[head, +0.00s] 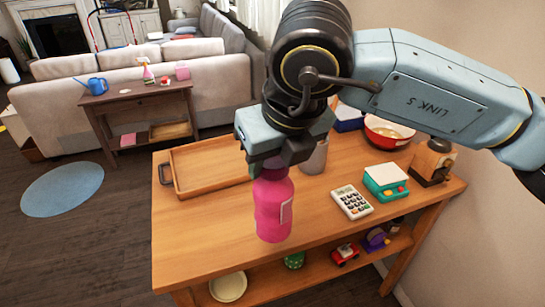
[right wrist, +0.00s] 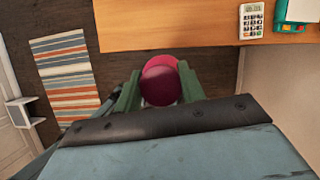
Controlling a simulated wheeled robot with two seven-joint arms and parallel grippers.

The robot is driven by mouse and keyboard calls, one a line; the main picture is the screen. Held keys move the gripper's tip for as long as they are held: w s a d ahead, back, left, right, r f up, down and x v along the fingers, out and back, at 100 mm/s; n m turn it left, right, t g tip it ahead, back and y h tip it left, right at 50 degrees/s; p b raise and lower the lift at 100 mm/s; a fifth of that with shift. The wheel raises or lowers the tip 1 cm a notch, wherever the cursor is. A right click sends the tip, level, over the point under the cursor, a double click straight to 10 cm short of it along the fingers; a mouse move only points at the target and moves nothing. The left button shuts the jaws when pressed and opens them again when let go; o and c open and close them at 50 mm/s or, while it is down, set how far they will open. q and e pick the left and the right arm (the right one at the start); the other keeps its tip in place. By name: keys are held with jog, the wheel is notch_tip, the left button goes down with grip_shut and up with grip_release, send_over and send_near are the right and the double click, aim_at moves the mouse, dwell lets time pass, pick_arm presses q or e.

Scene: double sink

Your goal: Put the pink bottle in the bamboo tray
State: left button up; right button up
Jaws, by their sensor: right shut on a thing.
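The pink bottle (head: 273,212) hangs upright below my right gripper (head: 276,165) in the head view. The gripper is shut on its top. In the right wrist view the bottle (right wrist: 162,82) shows from above between the two fingers. The bottle is in front of the wooden table; I cannot tell its exact height. The bamboo tray (head: 178,186) lies on the table's left part, left of and behind the bottle. The part of the tray that shows is empty; its right end is partly hidden by my gripper. My left gripper is not in view.
The table (head: 330,225) also holds a grey cup (head: 315,160), a calculator (head: 352,202), a teal scale (head: 386,181), a red bowl (head: 388,132) and a wooden grinder (head: 432,162). A lower shelf holds a plate (head: 228,287) and small toys. The table's front left is clear.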

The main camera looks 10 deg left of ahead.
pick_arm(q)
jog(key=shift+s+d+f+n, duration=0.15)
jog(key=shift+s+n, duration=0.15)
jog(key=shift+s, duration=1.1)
